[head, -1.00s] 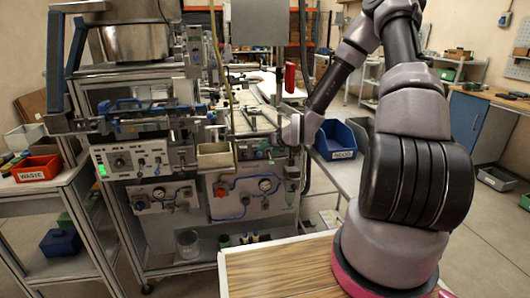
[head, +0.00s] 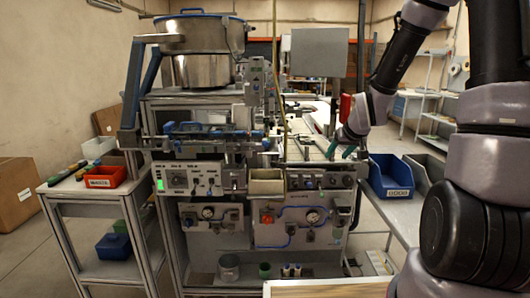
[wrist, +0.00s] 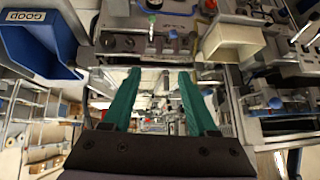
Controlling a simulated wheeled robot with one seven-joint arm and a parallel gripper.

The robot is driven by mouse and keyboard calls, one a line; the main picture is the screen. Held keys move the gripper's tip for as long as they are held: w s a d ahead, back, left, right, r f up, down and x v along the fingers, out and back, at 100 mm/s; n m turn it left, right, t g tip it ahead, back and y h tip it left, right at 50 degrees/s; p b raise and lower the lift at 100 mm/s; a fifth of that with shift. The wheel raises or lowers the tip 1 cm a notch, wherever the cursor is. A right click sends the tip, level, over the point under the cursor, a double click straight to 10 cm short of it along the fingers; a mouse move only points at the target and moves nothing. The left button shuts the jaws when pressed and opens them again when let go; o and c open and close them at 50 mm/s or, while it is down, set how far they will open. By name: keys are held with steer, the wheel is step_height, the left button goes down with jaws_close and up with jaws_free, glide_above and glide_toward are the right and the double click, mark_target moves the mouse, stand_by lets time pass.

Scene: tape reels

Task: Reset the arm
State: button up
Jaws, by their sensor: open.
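My gripper (wrist: 156,82) shows in the wrist view with its two green fingers spread apart and nothing between them. In the head view my gripper (head: 340,150) is small, at the right end of the machine's top, left of the blue bin. My arm reaches there from the right side of the picture, bent at the elbow. Whether the fingers touch the machine cannot be told.
The machine (head: 203,178) with a metal bowl (head: 200,68) fills the middle. The blue bin (head: 390,177) also shows in the wrist view (wrist: 40,48). A red bin (head: 105,177) stands on the left cart. A wooden-topped surface (head: 325,290) is at the bottom edge.

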steer(key=s+r+m, duration=0.4)
steer(key=s+r, duration=1.8)
steer(key=s, duration=0.4)
steer(key=shift+g+y, duration=0.4)
